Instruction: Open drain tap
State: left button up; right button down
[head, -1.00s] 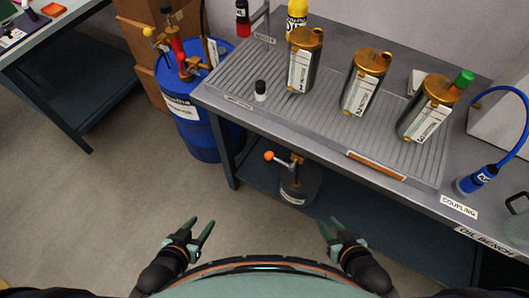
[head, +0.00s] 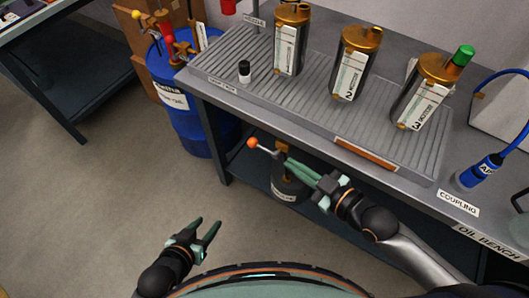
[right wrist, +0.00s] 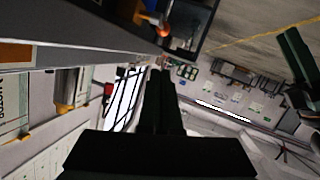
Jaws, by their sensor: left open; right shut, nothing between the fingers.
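The drain tap appears to be the lever with an orange ball end (head: 252,143) under the bench's front edge. It belongs to a dark pot (head: 288,188) with a white label on the lower shelf. My right gripper (head: 288,163) is shut and empty, its fingertips just right of the lever, overlapping the pot in the head view. I cannot tell whether they touch. In the right wrist view the shut fingers (right wrist: 161,74) point toward the orange ball (right wrist: 163,31), with a visible gap. My left gripper (head: 208,226) is open and empty over the floor.
The oil bench (head: 225,92) overhangs the pot. A blue drum (head: 185,105) stands left of the bench. The floor in front is clear.

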jog(key=shift+a+r+n+y, duration=0.1)
jog(key=shift+r+n+y, duration=0.2)
jog(key=shift+n, duration=0.1)
jog(key=b, duration=0.2)
send_over(261, 146)
jog(key=s+d, duration=0.1)
jog(key=s, duration=0.3)
notch_tip(261, 146, down, 2)
jog(key=f, duration=0.1)
jog(key=shift+w+a+f+b, duration=0.35)
jog(key=shift+w+f, duration=0.35)
jog(key=shift+f, duration=0.15)
jog(key=shift+w+a+f, duration=0.15)
jog(key=shift+w+f, duration=0.3)
jog(key=shift+f, duration=0.15)
